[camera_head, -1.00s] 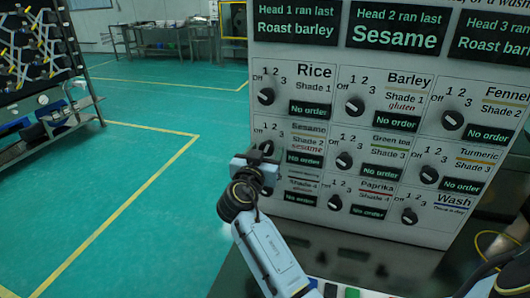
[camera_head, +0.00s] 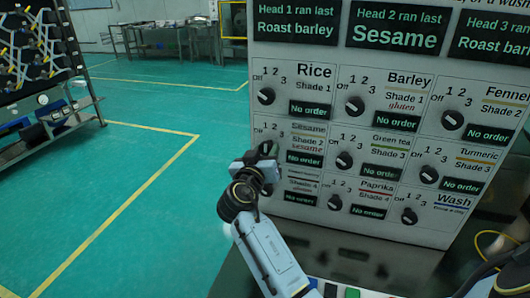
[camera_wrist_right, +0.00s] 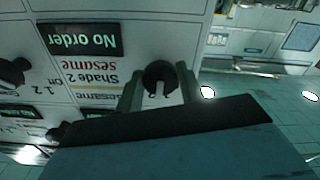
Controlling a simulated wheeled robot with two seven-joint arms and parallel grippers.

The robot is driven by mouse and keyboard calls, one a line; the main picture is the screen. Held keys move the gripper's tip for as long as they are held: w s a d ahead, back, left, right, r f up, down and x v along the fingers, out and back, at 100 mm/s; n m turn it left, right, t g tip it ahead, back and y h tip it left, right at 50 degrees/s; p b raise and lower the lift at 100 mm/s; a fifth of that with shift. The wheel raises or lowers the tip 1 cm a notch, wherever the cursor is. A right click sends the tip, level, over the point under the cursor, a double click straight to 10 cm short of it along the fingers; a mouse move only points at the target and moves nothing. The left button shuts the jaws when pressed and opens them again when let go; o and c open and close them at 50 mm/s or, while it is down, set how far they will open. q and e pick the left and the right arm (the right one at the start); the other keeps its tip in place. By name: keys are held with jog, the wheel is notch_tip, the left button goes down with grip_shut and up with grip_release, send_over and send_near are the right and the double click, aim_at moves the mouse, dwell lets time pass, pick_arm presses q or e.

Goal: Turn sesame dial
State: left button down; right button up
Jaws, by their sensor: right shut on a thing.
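The sesame dial (camera_wrist_right: 160,74) is a round black knob with a light mark on the white panel (camera_head: 322,222). In the upside-down right wrist view the mark points down, toward the small position digits. Which digit it lines up with is not clear. My right gripper (camera_head: 265,153) is at the dial, left of the sesame label (camera_head: 308,138), and largely covers the knob in the head view. Its two fingers (camera_wrist_right: 160,88) sit on either side of the knob, shut on it. My left gripper is not in view.
Other black dials surround it: rice (camera_head: 266,96) above, green tea (camera_head: 344,160) to the right, and one partly hidden below. A screen reads "Head 2 ran last Sesame" (camera_head: 394,28). Left of the panel is open green floor (camera_head: 150,180), with a rack (camera_head: 45,80) at far left.

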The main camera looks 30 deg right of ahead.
jog(key=n, duration=0.3)
jog(key=shift+p, duration=0.3)
jog(key=n+p, duration=0.1)
jog(key=n, duration=0.2)
jog(key=shift+n, duration=0.3)
jog(key=n+p, duration=0.2)
jog(key=n, duration=0.2)
jog(key=shift+s+r, duration=0.1)
jog(key=shift+n+p, duration=0.8)
jog(key=shift+n, duration=0.3)
jog(key=o, duration=1)
